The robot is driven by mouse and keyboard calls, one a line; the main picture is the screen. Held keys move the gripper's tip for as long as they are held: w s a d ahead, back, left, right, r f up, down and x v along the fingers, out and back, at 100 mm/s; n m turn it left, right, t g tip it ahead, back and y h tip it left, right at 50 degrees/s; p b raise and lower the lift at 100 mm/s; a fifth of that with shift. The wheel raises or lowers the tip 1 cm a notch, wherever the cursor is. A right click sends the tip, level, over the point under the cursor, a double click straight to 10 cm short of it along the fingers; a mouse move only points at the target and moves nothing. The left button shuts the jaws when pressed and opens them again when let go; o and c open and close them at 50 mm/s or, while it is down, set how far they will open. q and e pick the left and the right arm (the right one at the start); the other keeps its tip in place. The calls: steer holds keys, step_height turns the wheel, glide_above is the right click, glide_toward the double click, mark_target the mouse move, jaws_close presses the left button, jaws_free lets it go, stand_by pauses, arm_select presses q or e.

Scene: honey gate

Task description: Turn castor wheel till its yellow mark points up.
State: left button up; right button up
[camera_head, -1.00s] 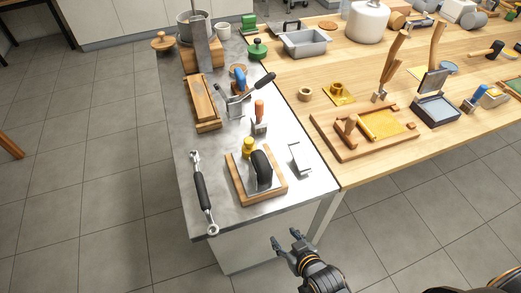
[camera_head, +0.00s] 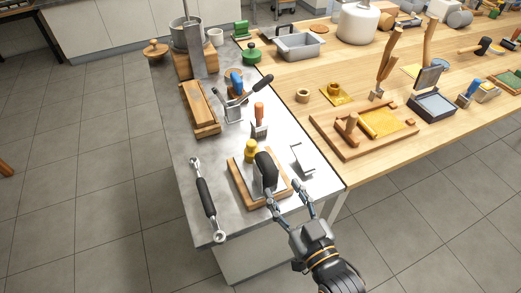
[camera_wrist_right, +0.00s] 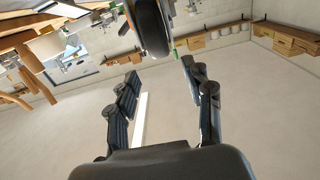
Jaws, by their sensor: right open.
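The castor wheel (camera_head: 265,170) is black and stands upright in a metal mount on a wooden base (camera_head: 240,187) near the front of the grey bench. It also shows at the top of the right wrist view (camera_wrist_right: 150,27), beyond the fingertips. I cannot make out a yellow mark on its rim. My right gripper (camera_head: 289,198) is open and empty at the front edge of the base, just short of the wheel. In the right wrist view its fingers (camera_wrist_right: 160,78) are spread, with the wheel ahead between them. My left gripper is out of view.
A yellow-knobbed piece (camera_head: 250,151) stands close behind the wheel. A black-handled wrench (camera_head: 206,197) lies to the left, and a bent metal bracket (camera_head: 301,160) to the right. A tool with an orange handle (camera_head: 259,118) stands farther back. The floor left of the bench is clear.

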mark_target(262, 153)
steer(key=x, duration=0.4)
steer(key=p+x, duration=0.1)
steer(key=x, duration=0.3)
steer(key=p+x, duration=0.1)
steer(key=x, duration=0.3)
steer(key=shift+w+r, duration=0.2)
steer(key=shift+r, duration=0.15)
steer(key=shift+w+a, duration=0.25)
steer(key=shift+w, duration=0.4)
steer(key=shift+c, duration=0.4)
jaws_close()
steer(key=shift+s+f+t+b, duration=0.15)
steer(key=shift+f+t+b, duration=0.2)
steer(key=shift+b, duration=0.5)
steer(key=shift+d+r+t, duration=0.1)
steer(key=shift+r+t, duration=0.15)
steer(key=shift+s+r, duration=0.1)
steer(key=shift+r, duration=0.15)
